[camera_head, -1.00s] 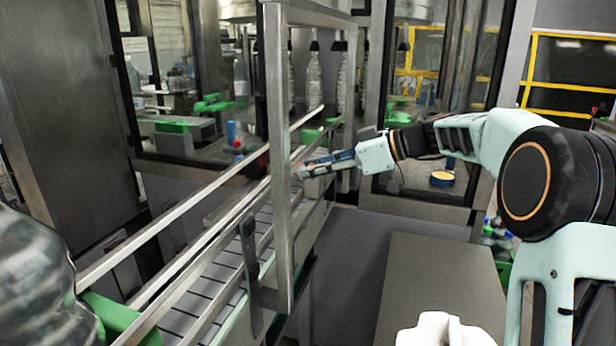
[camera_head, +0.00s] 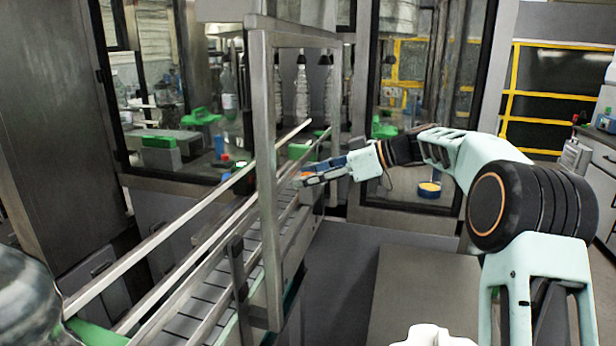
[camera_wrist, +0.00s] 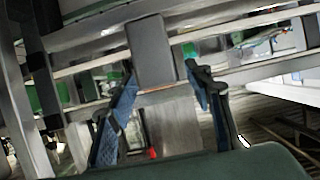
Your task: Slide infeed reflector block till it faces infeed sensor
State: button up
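My gripper (camera_head: 298,181) reaches in from the right to the conveyor's near guide rail, just right of the upright metal post. In the wrist view its two blue-padded fingers (camera_wrist: 160,76) stand apart. A flat grey block (camera_wrist: 150,50) shows between and beyond the fingertips, upright against the rails, and looks like the reflector block. The left fingertip appears close to its left edge, and a small gap shows at the right; I cannot tell whether either touches. In the head view the block is not clearly visible. I cannot make out the infeed sensor with certainty.
The conveyor (camera_head: 197,300) runs from the lower left towards the machine, between long metal rails. A metal post (camera_head: 268,180) stands before it. A dark clamp (camera_head: 240,275) sits on the near side. A grey flat surface (camera_head: 425,290) lies right of the conveyor.

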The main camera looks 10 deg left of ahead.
jog(key=v, duration=1.2)
